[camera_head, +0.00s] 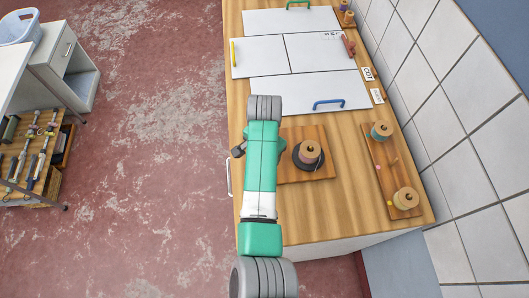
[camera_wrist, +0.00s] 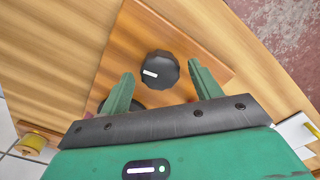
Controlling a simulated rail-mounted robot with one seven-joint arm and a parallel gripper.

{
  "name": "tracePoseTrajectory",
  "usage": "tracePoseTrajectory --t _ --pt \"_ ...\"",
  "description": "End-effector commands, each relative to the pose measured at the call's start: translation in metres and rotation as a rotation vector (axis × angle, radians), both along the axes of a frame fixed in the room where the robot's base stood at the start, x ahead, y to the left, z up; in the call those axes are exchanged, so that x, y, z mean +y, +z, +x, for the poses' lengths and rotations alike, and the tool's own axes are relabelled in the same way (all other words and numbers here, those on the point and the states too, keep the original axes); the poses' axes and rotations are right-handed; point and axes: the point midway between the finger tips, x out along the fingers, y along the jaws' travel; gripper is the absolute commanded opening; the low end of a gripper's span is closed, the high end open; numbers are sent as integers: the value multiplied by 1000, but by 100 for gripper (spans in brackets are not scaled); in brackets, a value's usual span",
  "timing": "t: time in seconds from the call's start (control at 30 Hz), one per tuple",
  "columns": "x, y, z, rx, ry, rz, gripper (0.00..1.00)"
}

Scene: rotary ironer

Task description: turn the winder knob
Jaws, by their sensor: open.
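The winder knob (camera_wrist: 161,70) is a round black knob with ridged edges and a white mark on top. It stands on a wooden board (camera_wrist: 190,30) in the wrist view. My gripper (camera_wrist: 160,69) is open, with one green finger on each side of the knob in the picture. I see gaps between the fingers and the knob and cannot tell their height difference. In the head view the board (camera_head: 325,172) carries a spool (camera_head: 308,152) on a dark disc, right of my arm. My arm hides the board's left part, and I cannot make out the knob there.
A second board (camera_head: 374,158) with two spools lies to the right, near the tiled wall (camera_head: 455,130). White panels (camera_head: 300,90) with coloured handles lie farther back on the wooden counter (camera_head: 350,228). A shelf with tools (camera_head: 35,150) stands far left across open floor.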

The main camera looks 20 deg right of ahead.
Motion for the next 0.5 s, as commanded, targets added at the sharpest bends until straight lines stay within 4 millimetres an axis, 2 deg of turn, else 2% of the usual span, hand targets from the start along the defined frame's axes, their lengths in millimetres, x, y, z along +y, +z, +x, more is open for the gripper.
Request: tracePoseTrajectory --t 0.1,0.33,0.37,0.5 --pt "0 -7 0 0 0 -1 63" --pt "0 -9 0 -1 0 0 63" --pt "0 -9 0 -1 0 0 59" --pt "0 -8 0 -1 1 0 32"
